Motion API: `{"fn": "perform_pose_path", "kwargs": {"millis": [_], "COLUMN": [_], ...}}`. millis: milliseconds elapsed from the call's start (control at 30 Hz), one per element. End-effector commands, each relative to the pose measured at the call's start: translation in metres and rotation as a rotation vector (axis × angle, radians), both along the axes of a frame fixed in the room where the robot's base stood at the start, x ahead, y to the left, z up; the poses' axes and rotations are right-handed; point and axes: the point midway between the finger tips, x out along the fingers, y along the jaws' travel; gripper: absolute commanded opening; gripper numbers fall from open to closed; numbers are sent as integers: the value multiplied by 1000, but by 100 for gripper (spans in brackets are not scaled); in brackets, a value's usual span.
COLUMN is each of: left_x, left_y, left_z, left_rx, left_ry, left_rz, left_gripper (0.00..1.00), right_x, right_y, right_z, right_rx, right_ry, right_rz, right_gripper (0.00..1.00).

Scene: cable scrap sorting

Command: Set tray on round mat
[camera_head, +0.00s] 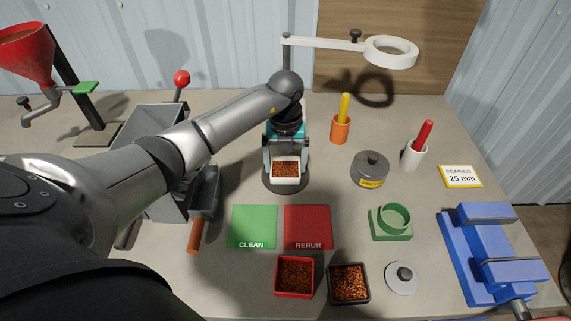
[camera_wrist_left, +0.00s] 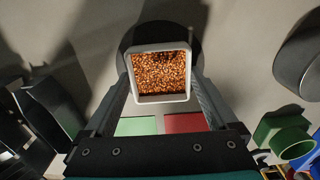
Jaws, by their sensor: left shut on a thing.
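The white square tray (camera_head: 285,181), filled with copper-coloured granules, is between the fingers of my left gripper (camera_head: 285,166). It also shows in the left wrist view (camera_wrist_left: 162,98), with the gripper's fingers (camera_wrist_left: 160,78) along its two sides. The left gripper is shut on the tray. The dark round mat (camera_head: 286,190) is directly under the tray and shows around it; in the wrist view the mat (camera_wrist_left: 150,35) shows beyond the tray. The tray looks level. I cannot tell whether it touches the mat. My right gripper is not in view.
A green CLEAN pad (camera_head: 253,228) and a red RERUN pad (camera_head: 307,228) lie in front. A red tray (camera_head: 294,291) and a black tray (camera_head: 349,298) hold granules. A grey lidded pot (camera_head: 370,170) and orange cup (camera_head: 341,130) stand right; a grey machine (camera_head: 160,125) stands left.

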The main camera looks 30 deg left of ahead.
Motion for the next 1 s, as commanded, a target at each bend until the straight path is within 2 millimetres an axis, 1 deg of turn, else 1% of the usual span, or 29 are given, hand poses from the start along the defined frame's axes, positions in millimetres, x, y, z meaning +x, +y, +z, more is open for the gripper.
{"fn": "perform_pose_path", "kwargs": {"millis": [33, 233, 367, 400, 433, 467, 667, 767, 867, 967, 1000], "left_x": [1, 1, 1, 0, 0, 0, 0, 0, 1, 1, 2], "left_y": [0, 0, 0, 0, 0, 0, 0, 0, 1, 1, 1], "left_z": [-3, -2, -5, -6, -5, -5, -5, -2, 10, 29, 38], "left_rx": [-1, 0, 0, 1, 0, 0, 0, 0, 2, 2, 2], "left_ry": [-2, -4, -2, -2, -2, -2, -1, -2, -5, -6, -8], "left_rz": [0, -1, -1, -1, -1, -1, -1, -1, -1, -2, -2], "left_gripper": [29, 29, 29, 94, 98, 100, 100, 100, 100, 100, 100], "right_x": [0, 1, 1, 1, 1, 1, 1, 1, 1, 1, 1], "right_y": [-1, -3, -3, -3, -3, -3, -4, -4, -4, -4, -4], "right_z": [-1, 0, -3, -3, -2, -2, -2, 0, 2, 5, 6], "right_rx": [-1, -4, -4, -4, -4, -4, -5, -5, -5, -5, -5], "right_ry": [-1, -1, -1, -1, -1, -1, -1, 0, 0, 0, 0], "right_rz": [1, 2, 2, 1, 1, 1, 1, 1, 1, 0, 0], "right_gripper": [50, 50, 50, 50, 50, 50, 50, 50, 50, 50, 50]}}
